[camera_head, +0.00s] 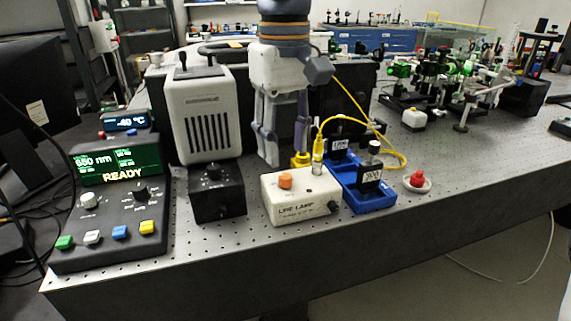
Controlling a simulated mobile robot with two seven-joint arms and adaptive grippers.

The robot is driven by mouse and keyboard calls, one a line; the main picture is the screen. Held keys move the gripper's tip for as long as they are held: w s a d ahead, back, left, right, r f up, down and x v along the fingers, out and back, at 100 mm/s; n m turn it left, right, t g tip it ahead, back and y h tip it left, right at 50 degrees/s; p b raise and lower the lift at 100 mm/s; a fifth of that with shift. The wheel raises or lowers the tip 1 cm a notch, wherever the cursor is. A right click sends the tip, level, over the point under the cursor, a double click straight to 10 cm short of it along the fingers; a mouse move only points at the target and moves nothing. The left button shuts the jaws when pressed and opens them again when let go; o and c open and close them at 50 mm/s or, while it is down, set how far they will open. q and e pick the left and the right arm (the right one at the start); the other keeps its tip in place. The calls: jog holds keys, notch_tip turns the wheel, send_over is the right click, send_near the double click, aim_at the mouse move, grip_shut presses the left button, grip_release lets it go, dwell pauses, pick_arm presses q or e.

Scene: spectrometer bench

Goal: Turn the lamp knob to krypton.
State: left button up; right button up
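A white box (300,196) with a label that seems to read "LINE LAMP" stands near the bench's front edge. An orange knob (285,181) sits on its top; its setting marks are too small to read. My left gripper (284,158) points down just behind the white box, apart from the orange knob in the picture. Its two fingers stand apart, with no object visible between them. A yellow connector (301,160) shows beside the right finger. My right gripper is not in view.
A black box (217,190) with a dark knob stands left of the white box, before a vented lamp housing (202,115). A control console (112,215) reads "READY". A yellow cable (350,96) loops behind.

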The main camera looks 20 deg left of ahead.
aim_at(285, 176)
pick_arm(q)
notch_tip(285, 176, down, 5)
jog(key=shift+w+f, duration=0.1)
jog(key=shift+f, duration=0.1)
jog(key=shift+c, duration=0.4)
grip_shut()
